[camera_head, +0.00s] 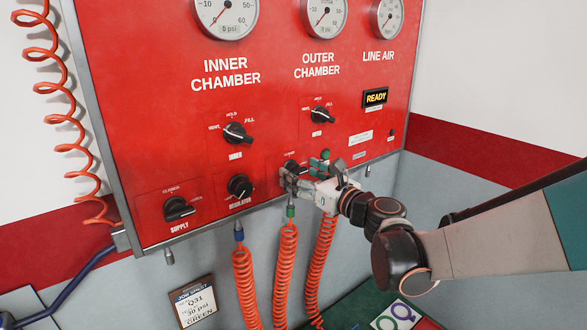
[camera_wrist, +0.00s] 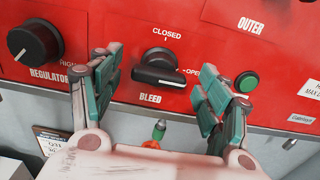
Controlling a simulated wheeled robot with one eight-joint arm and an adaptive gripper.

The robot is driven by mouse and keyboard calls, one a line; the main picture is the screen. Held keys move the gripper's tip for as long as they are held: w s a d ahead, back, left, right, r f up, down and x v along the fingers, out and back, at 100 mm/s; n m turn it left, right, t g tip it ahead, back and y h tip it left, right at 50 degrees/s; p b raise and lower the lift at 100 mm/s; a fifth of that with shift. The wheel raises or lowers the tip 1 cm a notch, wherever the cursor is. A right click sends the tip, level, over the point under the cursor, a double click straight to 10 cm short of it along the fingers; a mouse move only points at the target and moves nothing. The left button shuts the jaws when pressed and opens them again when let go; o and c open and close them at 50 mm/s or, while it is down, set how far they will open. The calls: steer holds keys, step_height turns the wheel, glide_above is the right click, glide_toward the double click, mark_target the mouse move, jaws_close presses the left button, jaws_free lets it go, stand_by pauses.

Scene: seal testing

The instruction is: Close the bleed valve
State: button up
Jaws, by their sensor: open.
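The bleed valve (camera_wrist: 158,68) is a black knob with a bar handle on the red panel, above the word BLEED. In the wrist view its handle lies roughly level, its right end toward the OPEN label; CLOSED is marked above it. My gripper (camera_wrist: 160,76) is open, one teal-padded finger to the knob's left and one to its right. I see no contact with the knob, though the depth between them is hard to judge. In the head view my gripper (camera_head: 303,183) is at the panel's lower edge and partly hides the valve (camera_head: 291,166).
The regulator knob (camera_wrist: 35,42) is left of the bleed valve and a green button (camera_wrist: 246,82) is right of it. Coiled orange hoses (camera_head: 285,270) hang below the panel. The supply knob (camera_head: 178,208) and the outer chamber knob (camera_head: 321,114) are farther off.

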steer(key=shift+x, duration=1.1)
steer(key=c, duration=1.1)
steer(key=shift+n, duration=0.3)
steer(key=n+b, duration=0.2)
steer(key=n, duration=0.1)
steer(key=shift+f+n+b, duration=0.15)
steer(key=shift+n+b, duration=0.15)
steer(key=shift+b, duration=0.05)
steer(key=n+b, duration=0.2)
steer(key=n, duration=0.2)
steer(key=shift+s+a+n, duration=0.1)
steer(key=shift+n, duration=0.2)
steer(key=n+b, duration=0.2)
steer(key=n, duration=0.2)
steer(key=n+b, duration=0.1)
steer(key=n, duration=0.4)
steer(key=shift+b, duration=0.3)
